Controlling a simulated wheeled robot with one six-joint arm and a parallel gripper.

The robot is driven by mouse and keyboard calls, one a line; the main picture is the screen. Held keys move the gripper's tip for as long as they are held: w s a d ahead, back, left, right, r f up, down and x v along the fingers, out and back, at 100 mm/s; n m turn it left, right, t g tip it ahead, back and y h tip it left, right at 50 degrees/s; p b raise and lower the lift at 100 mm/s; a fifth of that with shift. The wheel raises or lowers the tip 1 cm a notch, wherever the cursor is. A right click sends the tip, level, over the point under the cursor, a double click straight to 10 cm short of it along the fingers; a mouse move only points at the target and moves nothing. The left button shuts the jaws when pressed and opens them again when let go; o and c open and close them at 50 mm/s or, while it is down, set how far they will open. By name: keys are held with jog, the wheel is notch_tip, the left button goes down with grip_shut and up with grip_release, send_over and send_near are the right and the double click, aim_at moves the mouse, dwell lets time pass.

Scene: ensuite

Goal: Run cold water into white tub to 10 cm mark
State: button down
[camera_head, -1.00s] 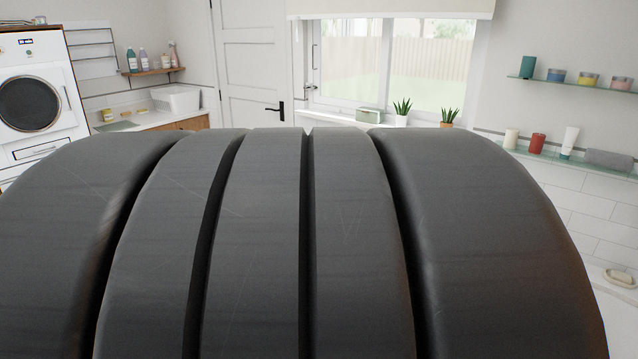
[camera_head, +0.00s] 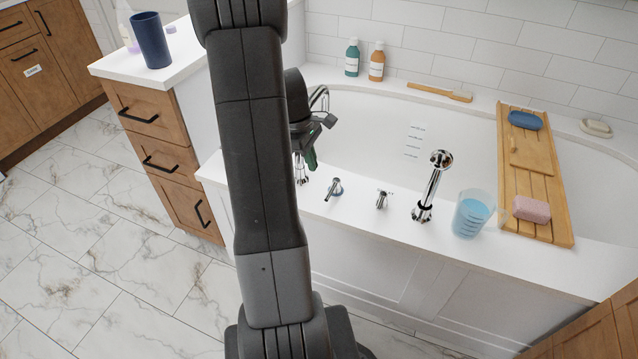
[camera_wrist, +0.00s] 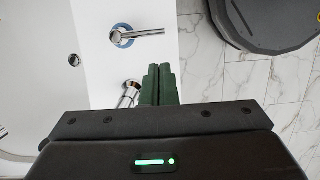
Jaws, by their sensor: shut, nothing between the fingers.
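The white tub (camera_head: 360,125) fills the right of the head view, with a scale of short blue marks (camera_head: 413,142) on its inner wall. I see no water in its visible part. A chrome lever with a blue ring at its base (camera_wrist: 122,36) stands on the rim in the wrist view; a lever (camera_head: 335,188) beside my gripper shows in the head view. A chrome spout (camera_head: 319,98) is partly hidden behind my arm. My gripper (camera_head: 311,160) is shut and empty, its green fingers (camera_wrist: 158,70) just below the blue-ringed lever in the wrist view, apart from it. Another chrome fitting (camera_wrist: 130,92) is beside the fingertips.
On the rim stand a small chrome knob (camera_head: 382,199), a hand shower (camera_head: 432,185) and a cup of blue liquid (camera_head: 472,216). A wooden tray (camera_head: 525,190) with soaps crosses the tub. A drawer cabinet (camera_head: 165,150) stands left. The marble floor (camera_head: 90,260) is clear.

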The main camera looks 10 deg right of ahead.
jog(key=x, duration=0.3)
jog(key=w+b+x, duration=0.1)
jog(key=x, duration=0.3)
jog(key=b+x, duration=0.1)
jog(key=x, duration=0.3)
jog(key=shift+w+f, duration=0.15)
jog(key=shift+w, duration=0.15)
jog(key=shift+s+d+n, duration=0.35)
jog(key=shift+s+n, duration=0.05)
jog(key=shift+n, duration=0.6)
jog(key=shift+s+d+n+t+p, duration=0.3)
jog(key=shift+s+n+t+p, duration=0.1)
jog(key=shift+n, duration=0.4)
jog(key=n, duration=0.1)
jog(key=s+d+n+p, duration=0.1)
jog(key=shift+d+n+t, duration=0.15)
jog(key=shift+n+t, duration=0.15)
jog(key=shift+n, duration=0.1)
jog(key=n, duration=0.1)
jog(key=d+n+p, duration=0.1)
jog(key=d+n+t+p, duration=0.1)
jog(key=n, duration=0.1)
jog(key=shift+s+d, duration=0.2)
jog(key=shift+s, duration=0.1)
jog(key=shift+d+n+t+p, duration=0.2)
jog(key=shift+d+n+p, duration=0.3)
jog(key=shift+n, duration=0.3)
jog(key=shift+d+n+t+p, duration=0.2)
jog(key=shift+d+n+p, duration=0.25)
jog(key=shift+n, duration=0.35)
